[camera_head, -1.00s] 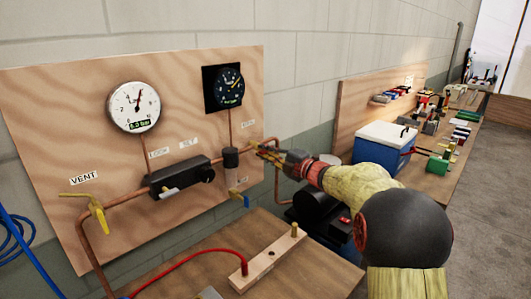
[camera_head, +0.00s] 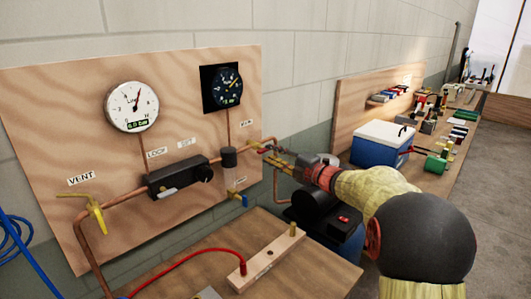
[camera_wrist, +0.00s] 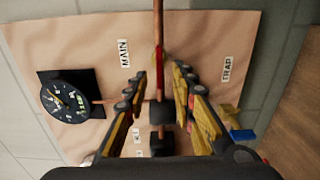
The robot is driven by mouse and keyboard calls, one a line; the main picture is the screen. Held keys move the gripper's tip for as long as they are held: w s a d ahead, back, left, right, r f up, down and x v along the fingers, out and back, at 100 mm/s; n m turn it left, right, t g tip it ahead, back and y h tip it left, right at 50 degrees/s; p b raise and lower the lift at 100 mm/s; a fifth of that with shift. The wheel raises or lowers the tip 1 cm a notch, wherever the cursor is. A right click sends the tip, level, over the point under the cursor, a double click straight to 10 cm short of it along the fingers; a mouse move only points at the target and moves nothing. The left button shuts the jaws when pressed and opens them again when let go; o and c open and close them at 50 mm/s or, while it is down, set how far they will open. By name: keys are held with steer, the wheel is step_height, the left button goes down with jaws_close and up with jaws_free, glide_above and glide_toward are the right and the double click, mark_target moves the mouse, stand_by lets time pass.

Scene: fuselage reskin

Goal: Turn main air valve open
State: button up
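The main air valve shows a red lever (camera_wrist: 160,68) beside the MAIN label (camera_wrist: 124,54) in the wrist view. The lever appears to lie along the copper pipe. In the head view the red lever (camera_head: 265,149) sits on the pipe at the board's right edge. My gripper (camera_wrist: 158,78) is open, with one yellow-padded finger on each side of the pipe and lever and gaps visible. In the head view my gripper (camera_head: 272,157) reaches in from the right, just beside the lever. The valve body is hard to make out.
The plywood board (camera_head: 50,130) carries a white gauge (camera_head: 131,106), a black gauge (camera_head: 221,88), a black regulator (camera_head: 180,178) and a yellow vent lever (camera_head: 97,213). A blue drain handle (camera_wrist: 242,134) is near my right finger. A wooden bench (camera_head: 320,275) lies below.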

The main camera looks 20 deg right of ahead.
steer(key=v, duration=0.7)
steer(key=shift+s, duration=0.2)
steer(key=shift+f, duration=0.1)
